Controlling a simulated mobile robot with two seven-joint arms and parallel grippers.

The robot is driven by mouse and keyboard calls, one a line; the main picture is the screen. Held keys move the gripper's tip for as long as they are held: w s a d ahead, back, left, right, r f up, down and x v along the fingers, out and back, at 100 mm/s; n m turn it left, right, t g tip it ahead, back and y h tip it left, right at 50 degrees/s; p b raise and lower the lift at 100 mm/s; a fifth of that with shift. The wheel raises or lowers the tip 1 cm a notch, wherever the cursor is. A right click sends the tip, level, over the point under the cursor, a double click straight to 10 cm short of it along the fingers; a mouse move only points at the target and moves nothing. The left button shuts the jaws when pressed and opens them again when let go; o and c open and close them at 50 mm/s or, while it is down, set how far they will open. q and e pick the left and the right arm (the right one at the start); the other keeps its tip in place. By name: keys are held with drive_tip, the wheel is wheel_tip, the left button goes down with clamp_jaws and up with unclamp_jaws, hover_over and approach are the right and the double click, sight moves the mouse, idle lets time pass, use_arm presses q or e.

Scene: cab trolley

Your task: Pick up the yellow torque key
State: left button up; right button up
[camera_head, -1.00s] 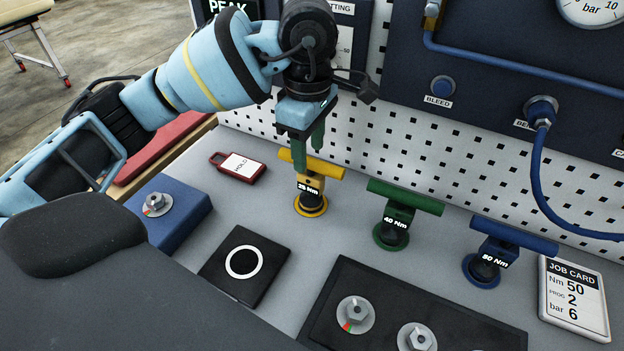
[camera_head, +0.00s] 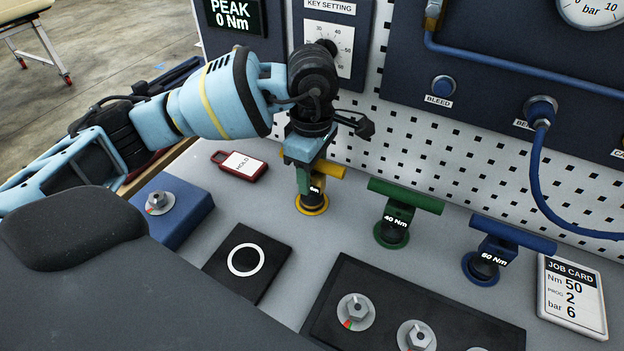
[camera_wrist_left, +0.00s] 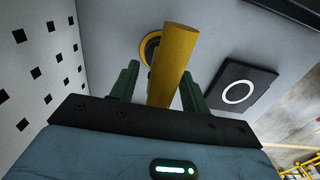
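The yellow torque key (camera_head: 330,170) stands upright in a yellow ring on the grey bench, its T-bar on top and its black label partly covered by my gripper. My left gripper (camera_head: 311,177) is lowered over it from above, with one green finger in front of the bar. In the left wrist view the yellow bar (camera_wrist_left: 174,65) lies between the two green fingers (camera_wrist_left: 160,88). The fingers are spread, with a clear gap on the left side; contact on the right side cannot be told. My right gripper is not in view.
A green 40 Nm key (camera_head: 400,205) and a blue key (camera_head: 500,245) stand to the right. The perforated panel (camera_head: 400,135) rises close behind. A red HOLD tag (camera_head: 240,164), a black pad with a white ring (camera_head: 268,275) and a blue block (camera_head: 185,212) are nearby.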

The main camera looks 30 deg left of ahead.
use_arm(q)
clamp_jaws()
drive_tip(key=shift+r, duration=0.2)
drive_tip(key=shift+r, duration=0.55)
wheel_tip(320, 180, up, 2)
drive_tip(key=shift+r, duration=0.2)
drive_tip(key=s+r+b, duration=0.1)
drive_tip(key=s, duration=1.5)
drive_tip(key=shift+a, duration=0.35)
drive_tip(key=shift+r, duration=0.1)
